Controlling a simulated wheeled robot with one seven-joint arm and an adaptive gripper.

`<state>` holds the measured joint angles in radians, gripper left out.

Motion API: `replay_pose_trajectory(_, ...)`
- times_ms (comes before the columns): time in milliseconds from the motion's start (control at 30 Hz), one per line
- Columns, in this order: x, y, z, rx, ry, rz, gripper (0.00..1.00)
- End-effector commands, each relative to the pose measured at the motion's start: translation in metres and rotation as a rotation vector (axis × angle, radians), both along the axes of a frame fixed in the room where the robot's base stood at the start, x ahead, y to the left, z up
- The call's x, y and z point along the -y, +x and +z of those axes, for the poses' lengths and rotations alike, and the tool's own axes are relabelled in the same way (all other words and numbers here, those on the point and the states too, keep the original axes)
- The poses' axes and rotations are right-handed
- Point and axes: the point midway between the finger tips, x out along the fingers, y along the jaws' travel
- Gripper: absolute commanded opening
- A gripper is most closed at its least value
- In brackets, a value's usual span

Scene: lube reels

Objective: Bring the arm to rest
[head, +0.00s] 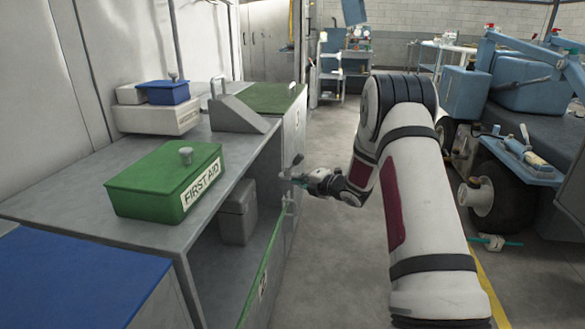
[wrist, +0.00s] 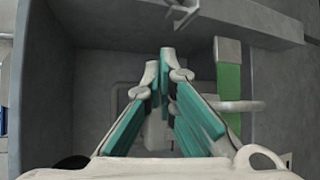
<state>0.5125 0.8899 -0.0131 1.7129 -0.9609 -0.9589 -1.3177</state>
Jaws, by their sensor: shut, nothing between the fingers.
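My arm (head: 405,190) rises from the lower right of the head view, bends at a high elbow and comes back down to the left. My gripper (head: 291,172) is at the front edge of the grey cabinet, beside the open compartment and the handle of its lowered or swung-out green-edged door (head: 262,265). In the wrist view the teal-padded fingers (wrist: 165,62) are closed together with nothing seen between them. They point at grey cabinet surfaces, with a light bar handle (wrist: 240,106) and a green strip (wrist: 230,75) close on the right. Whether the fingers touch the cabinet, I cannot tell.
The grey counter (head: 60,200) carries a green first aid box (head: 150,185), and a white case (head: 155,118) with a blue box (head: 168,92). A grey box (head: 238,212) stands in the compartment. Blue machinery (head: 530,85) with wheels stands right. The floor aisle (head: 320,260) is clear.

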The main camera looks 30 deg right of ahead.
Motion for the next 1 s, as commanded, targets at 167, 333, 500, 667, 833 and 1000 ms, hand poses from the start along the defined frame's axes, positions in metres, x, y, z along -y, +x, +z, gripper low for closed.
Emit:
replay_pose_trajectory(167,0.001,-0.009,-0.005,0.000,0.000,0.000,0.00)
replay_pose_trajectory(333,0.001,-0.009,-0.003,-0.004,0.001,-0.004,0.00)
replay_pose_trajectory(500,-0.001,-0.009,0.027,-0.066,0.030,-0.090,0.00)
replay_pose_trajectory(667,-0.005,-0.023,0.075,-0.177,0.116,-0.271,0.00)
replay_pose_trajectory(833,-0.016,-0.061,0.120,-0.290,0.246,-0.485,0.00)
replay_pose_trajectory(1000,-0.035,-0.119,0.155,-0.392,0.400,-0.695,0.00)
